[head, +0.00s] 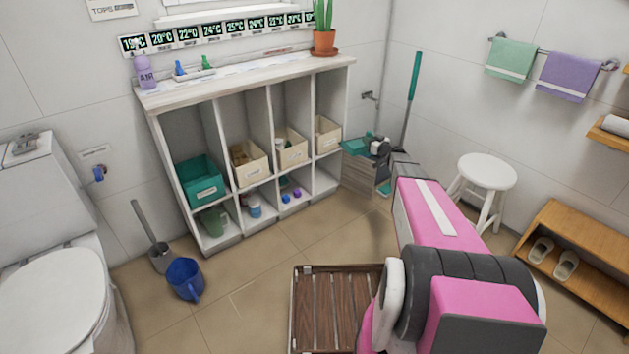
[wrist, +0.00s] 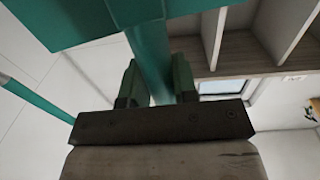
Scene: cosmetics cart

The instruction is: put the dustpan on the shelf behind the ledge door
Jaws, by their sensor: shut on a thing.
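The teal dustpan (head: 356,147) is held up in the back corner, right of the white shelf unit. My gripper (head: 380,147) is at its right side, with my pink arm reaching in from the lower right. In the wrist view, my gripper (wrist: 156,88) has its two dark fingers shut around the teal handle of the dustpan (wrist: 95,18), whose broad part fills the upper left. The white shelf unit (head: 222,118) has open compartments on its front. I cannot make out a ledge door for certain.
A teal-handled broom (head: 412,88) leans in the corner close to my gripper. A low slatted wooden thing (head: 362,178) is below the dustpan. A white stool (head: 487,172) stands to the right. Teal and cream bins fill upper compartments.

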